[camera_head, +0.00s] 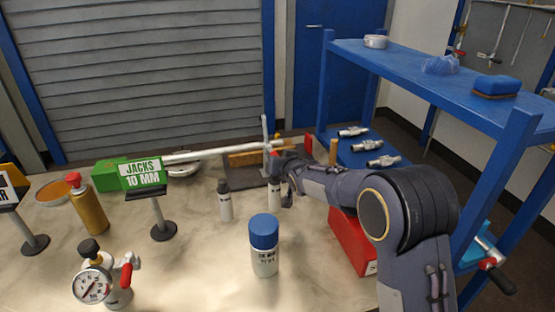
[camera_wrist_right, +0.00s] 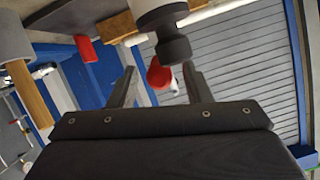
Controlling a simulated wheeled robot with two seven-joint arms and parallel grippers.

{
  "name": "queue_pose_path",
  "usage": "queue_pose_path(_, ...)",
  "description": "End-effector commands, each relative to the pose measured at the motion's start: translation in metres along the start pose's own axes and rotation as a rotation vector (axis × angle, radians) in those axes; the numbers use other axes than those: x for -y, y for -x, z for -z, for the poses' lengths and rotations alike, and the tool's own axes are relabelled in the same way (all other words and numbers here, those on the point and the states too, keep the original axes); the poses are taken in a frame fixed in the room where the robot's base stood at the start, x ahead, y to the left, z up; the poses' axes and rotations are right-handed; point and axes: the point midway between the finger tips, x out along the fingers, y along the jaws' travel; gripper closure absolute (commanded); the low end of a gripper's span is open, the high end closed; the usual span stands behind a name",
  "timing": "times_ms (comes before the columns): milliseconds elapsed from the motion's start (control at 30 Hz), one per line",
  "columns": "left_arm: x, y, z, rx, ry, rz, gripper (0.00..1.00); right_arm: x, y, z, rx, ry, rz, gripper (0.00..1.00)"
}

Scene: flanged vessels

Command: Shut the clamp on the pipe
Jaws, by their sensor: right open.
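The pale pipe (camera_head: 215,153) runs across the back of the table. A grey upright bar (camera_head: 264,130) stands at its right end, with small red parts beside it; this looks like the clamp, but its jaws are too small to tell. A red rounded tip (camera_wrist_right: 159,75) and a dark bottle cap (camera_wrist_right: 172,48) show between or beyond the fingers, with no visible contact. My left gripper is not in view.
A dark-capped bottle (camera_head: 225,203) and a blue-capped jar (camera_head: 264,250) stand in front. A red box (camera_head: 350,240) is under my right arm. A gauge (camera_head: 92,286), gold bottle (camera_head: 89,210) and green sign (camera_head: 140,172) are left. A blue shelf (camera_head: 430,80) rises right.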

Motion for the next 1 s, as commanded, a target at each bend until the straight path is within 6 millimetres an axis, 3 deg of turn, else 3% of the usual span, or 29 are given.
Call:
queue_pose_path(167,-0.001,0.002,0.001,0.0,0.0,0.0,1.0,0.0,-0.014,0.0,0.0,-0.002,0.0,0.55)
queue_pose_path(433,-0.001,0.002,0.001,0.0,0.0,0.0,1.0,0.0,-0.016,0.0,0.0,-0.002,0.0,0.55)
queue_pose_path(800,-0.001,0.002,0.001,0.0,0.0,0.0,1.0,0.0,-0.016,0.0,0.0,-0.001,0.0,1.0)
queue_pose_path(1000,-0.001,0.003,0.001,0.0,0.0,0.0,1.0,0.0,-0.015,0.0,0.001,-0.001,-0.001,1.0)
